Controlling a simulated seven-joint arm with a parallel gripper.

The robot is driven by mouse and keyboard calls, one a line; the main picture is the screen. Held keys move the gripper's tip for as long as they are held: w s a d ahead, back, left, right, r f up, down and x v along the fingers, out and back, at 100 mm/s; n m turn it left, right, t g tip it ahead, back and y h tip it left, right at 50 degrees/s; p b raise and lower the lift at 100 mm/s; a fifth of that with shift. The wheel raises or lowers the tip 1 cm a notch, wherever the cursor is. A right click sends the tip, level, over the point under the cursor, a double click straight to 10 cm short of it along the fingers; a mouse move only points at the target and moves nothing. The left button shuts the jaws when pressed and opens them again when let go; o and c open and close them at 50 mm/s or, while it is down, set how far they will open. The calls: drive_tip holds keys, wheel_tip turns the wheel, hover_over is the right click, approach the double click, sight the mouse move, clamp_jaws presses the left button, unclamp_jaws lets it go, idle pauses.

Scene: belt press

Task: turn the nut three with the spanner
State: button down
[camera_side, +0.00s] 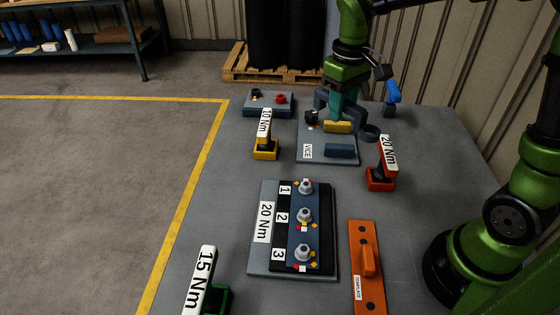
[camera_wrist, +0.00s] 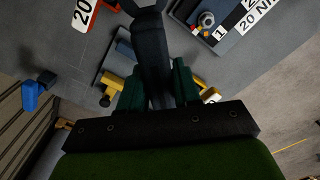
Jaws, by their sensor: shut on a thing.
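My gripper (camera_side: 343,106) is at the back of the table, above the vice plate. Its teal fingers (camera_wrist: 158,88) are shut on a dark grey spanner (camera_wrist: 151,50), whose shaft runs away from them in the wrist view. One ringlike end of the spanner (camera_side: 370,131) shows beside the fingers in the side view; the rest is partly hidden. Nut three (camera_side: 304,252) is the nearest of three nuts on the blue strip of the 20 Nm plate (camera_side: 258,252), well apart from the spanner. Nut two (camera_side: 304,215) and nut one (camera_side: 305,187) are behind it.
The vice (camera_side: 310,153) has yellow and blue jaws. A yellow 10 Nm tool (camera_side: 265,150), red 20 Nm tool (camera_side: 381,180) and green 15 Nm tool (camera_side: 218,298) stand around the plate. An orange template (camera_side: 366,290) lies right of it. A blue-topped tool (camera_side: 392,92) stands behind.

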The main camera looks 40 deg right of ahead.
drive_tip(key=s+a+f, duration=0.2)
drive_tip(key=s+a, duration=0.1)
drive_tip(key=a, duration=0.7)
drive_tip(key=m, duration=0.9)
approach(304, 221)
drive_tip(key=shift+f, duration=1.45)
drive_tip(key=shift+f, duration=1.6)
drive_tip(key=shift+w+a+n, duration=0.1)
drive_tip(key=shift+w+n, duration=0.05)
drive_tip(key=shift+n, duration=0.15)
